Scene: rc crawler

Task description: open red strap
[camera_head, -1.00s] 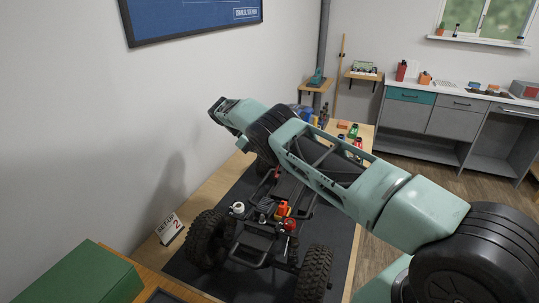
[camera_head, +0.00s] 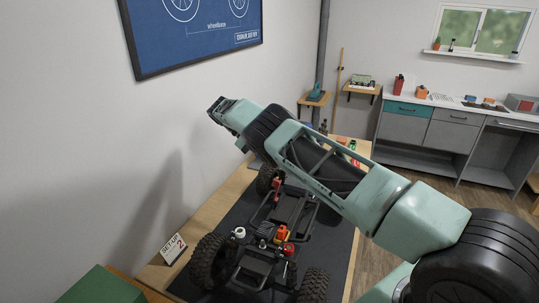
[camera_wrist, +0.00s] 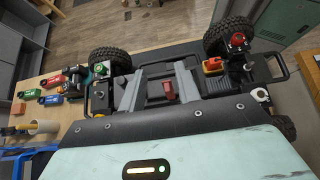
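The red strap (camera_wrist: 168,90) shows as a small red tab on the dark middle of the crawler in the wrist view. The crawler (camera_head: 262,262) stands on a dark mat; its open black frame and big tyres show in the head view. My gripper (camera_wrist: 160,78) is open, with two grey fingers spread on either side of the red tab. I see no contact between the fingers and the tab. How high the fingers are above it is unclear.
An orange-red block (camera_wrist: 212,64) and a red cap (camera_wrist: 237,39) sit on the crawler. A white cap (camera_wrist: 260,94) is near its side. A numbered card (camera_head: 173,247) and a green box (camera_head: 100,288) are at the left.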

